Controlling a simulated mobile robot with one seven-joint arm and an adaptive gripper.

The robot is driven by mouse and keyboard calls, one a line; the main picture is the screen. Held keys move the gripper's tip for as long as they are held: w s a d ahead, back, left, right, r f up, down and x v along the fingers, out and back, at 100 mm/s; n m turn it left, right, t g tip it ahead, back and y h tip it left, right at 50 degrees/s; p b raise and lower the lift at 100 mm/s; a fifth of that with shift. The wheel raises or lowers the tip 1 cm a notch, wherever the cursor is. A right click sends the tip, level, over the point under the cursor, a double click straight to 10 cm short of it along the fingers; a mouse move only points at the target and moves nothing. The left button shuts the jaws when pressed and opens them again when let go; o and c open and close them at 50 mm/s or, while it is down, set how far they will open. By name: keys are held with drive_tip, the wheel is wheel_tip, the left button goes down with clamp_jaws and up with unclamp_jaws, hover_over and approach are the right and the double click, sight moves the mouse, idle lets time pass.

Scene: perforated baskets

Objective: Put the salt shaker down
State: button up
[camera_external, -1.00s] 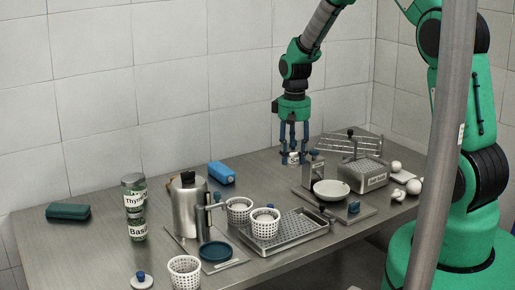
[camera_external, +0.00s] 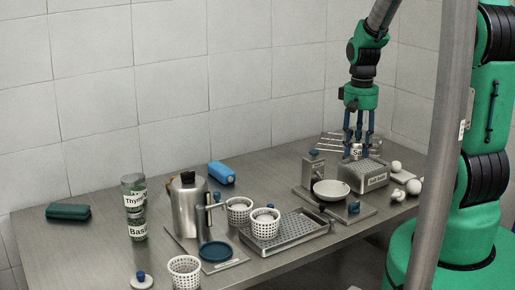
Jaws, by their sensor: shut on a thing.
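The salt shaker (camera_external: 356,153) is a small pale thing with a dark-lettered label, partly hidden by the fingers. My gripper (camera_external: 359,143) points down, shut on the shaker. The shaker looks upright. In the picture it overlaps the back of a labelled metal box with a perforated top (camera_external: 376,179). I cannot tell whether it touches the box or hangs above or behind it.
A wire rack (camera_external: 330,143) lies behind the box. A dispenser (camera_external: 313,170) and white bowl (camera_external: 331,190) stand left of it. White round items (camera_external: 413,187) lie right. Perforated baskets (camera_external: 265,223) and a tray (camera_external: 297,231) are further left. The table's back middle (camera_external: 270,170) is clear.

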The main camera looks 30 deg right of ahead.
drive_tip(key=s+d+f+m, duration=0.1)
drive_tip(key=s+f+m, duration=0.15)
drive_tip(key=s, duration=1.75)
wheel_tip(320, 180, down, 10)
drive_tip(key=shift+w+d+m, duration=0.2)
drive_tip(key=shift+w+m, duration=0.05)
drive_tip(key=shift+m, duration=0.2)
drive_tip(key=shift+r, duration=0.1)
drive_tip(key=w+d, duration=0.2)
drive_tip(key=w, duration=0.2)
drive_tip(key=w+d+f, duration=0.1)
drive_tip(key=w+d, duration=0.2)
drive_tip(key=w, duration=0.2)
drive_tip(key=w+d, duration=0.2)
drive_tip(key=w, duration=0.3)
drive_tip(key=shift+d+f, duration=0.25)
drive_tip(key=shift+d, duration=0.05)
drive_tip(key=shift+f+b, duration=0.3)
drive_tip(key=shift+f, duration=1.45)
